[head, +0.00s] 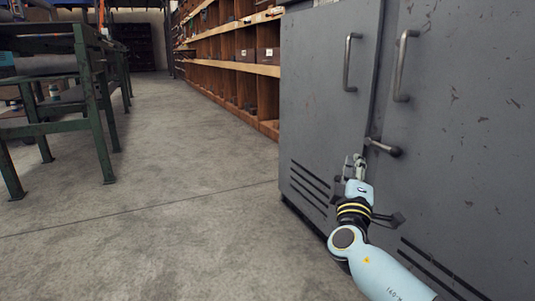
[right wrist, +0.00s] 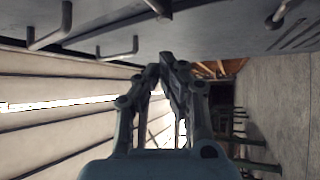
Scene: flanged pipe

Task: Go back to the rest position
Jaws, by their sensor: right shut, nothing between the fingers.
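My right gripper (head: 357,160) is in front of the grey cabinet (head: 325,75), just left of and below the short dark door latch (head: 384,147). Its fingers are together and hold nothing; the right wrist view shows the closed fingertips (right wrist: 166,62) too, with the cabinet face (right wrist: 200,28) running along the top of that picture. The fingers look apart from the handles there. My right arm comes in from the lower right. My left gripper is not in view, and no flanged pipe shows.
The cabinet has two vertical bar handles, left (head: 349,62) and right (head: 403,65). Wooden shelving (head: 235,65) stands beyond it. A green metal workbench (head: 90,95) stands at the left. The concrete floor (head: 165,200) between them is clear.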

